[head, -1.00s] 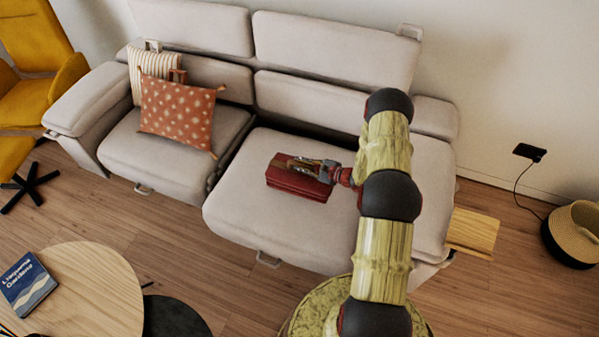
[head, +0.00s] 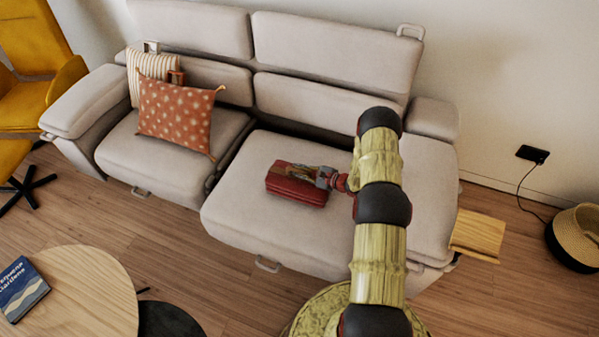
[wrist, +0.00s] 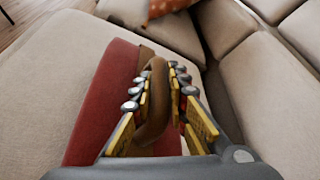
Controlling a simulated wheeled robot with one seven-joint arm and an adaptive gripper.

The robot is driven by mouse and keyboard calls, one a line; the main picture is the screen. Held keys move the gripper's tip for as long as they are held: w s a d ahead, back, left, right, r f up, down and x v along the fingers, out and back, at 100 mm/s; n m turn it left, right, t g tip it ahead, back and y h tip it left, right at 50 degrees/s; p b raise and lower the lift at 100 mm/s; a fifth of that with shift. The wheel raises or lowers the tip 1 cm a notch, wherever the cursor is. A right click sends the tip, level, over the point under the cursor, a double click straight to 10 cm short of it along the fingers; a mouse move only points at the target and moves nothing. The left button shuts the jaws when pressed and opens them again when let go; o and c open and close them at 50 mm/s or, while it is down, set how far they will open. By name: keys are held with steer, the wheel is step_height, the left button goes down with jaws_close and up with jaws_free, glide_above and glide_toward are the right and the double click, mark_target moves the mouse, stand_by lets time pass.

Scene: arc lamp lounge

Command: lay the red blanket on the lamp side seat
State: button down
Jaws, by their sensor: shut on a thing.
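The red blanket (head: 291,188) is a folded block with a brown strap or handle on top, at the middle of the sofa's wide right seat (head: 245,203). Its underside is hidden, so I cannot tell whether it rests fully on the seat. My gripper (head: 318,174) reaches it from the right. In the wrist view the fingers (wrist: 160,95) are shut on the brown handle (wrist: 153,115), with the red blanket (wrist: 103,105) showing to the left. No lamp is in view.
An orange dotted cushion (head: 178,117) and a striped cushion (head: 148,68) lie on the left seat (head: 150,158). A round wooden table (head: 95,290) with a blue book (head: 22,288) stands front left. A basket (head: 578,235) stands right. The right seat around the blanket is clear.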

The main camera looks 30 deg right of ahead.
steer(key=c, duration=2.2)
jaws_free()
steer(key=shift+f, duration=0.1)
steer(key=o, duration=0.4)
steer(key=shift+o, duration=0.3)
